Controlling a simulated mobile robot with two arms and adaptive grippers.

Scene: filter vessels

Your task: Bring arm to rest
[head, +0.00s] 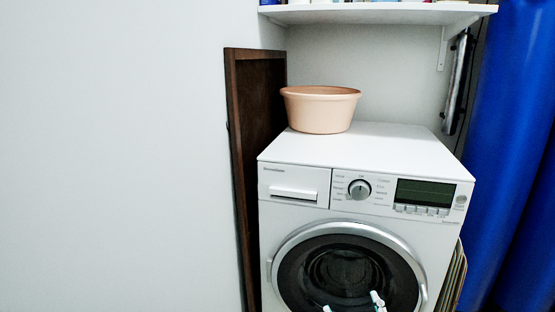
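Two small pale tips with teal marks, which look like parts of my grippers, poke up at the bottom edge, one right of centre (377,300) and one further left (327,308). They stand apart in front of the washing machine's round door. The rest of them is cut off by the frame, so I cannot tell which arm they belong to or whether both are of one gripper. Nothing is seen held between them. No arm links show.
A white washing machine (290,178) stands close in front. A peach basin (320,112) sits on its top at the back left. A dark wooden panel (243,150) leans left of it. Blue cylinders (515,110) stand right. A white shelf (375,14) hangs above.

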